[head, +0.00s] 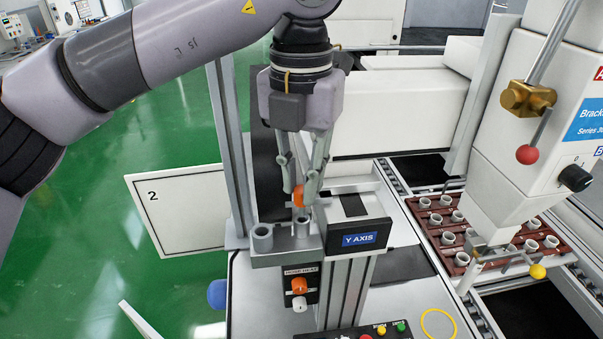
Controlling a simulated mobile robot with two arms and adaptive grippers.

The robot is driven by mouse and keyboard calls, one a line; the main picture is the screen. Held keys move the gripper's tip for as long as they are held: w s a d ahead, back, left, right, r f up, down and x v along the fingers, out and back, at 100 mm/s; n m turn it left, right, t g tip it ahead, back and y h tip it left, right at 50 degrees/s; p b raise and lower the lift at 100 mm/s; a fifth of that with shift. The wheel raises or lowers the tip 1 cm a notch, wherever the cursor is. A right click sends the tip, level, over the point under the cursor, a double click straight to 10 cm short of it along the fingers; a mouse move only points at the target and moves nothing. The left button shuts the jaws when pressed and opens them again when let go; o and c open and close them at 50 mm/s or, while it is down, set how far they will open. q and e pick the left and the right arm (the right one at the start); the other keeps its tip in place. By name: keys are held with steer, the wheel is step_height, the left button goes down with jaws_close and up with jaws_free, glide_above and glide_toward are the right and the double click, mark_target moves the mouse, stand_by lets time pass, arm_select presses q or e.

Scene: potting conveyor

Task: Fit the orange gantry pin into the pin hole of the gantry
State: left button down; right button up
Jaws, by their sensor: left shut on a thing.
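My left gripper (301,192) comes down from the upper middle of the head view and is shut on the orange gantry pin (298,197). Only a small orange part of the pin shows between the fingers. The fingers are just above and behind a grey bracket (283,257) with round sockets, left of the gantry block marked Y AXIS (329,238). One open socket (262,237) stands at the bracket's left. I cannot tell which opening is the pin hole, nor whether the pin touches anything. My right gripper is out of view.
An orange knob (299,286) sits on a panel below the bracket. A white dispensing machine (555,110) with a red-ball lever stands at right, over a brown tray (447,258) of several small pots. A white board marked 2 (180,215) stands left. Green floor is open at left.

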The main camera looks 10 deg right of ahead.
arm_select(q)
steer(key=shift+f+b, duration=0.8)
steer(key=shift+f, duration=0.15)
steer(key=c, duration=1.4)
jaws_free()
steer(key=shift+c, duration=0.2)
step_height(320, 180, up, 12)
steer(key=shift+r, duration=0.1)
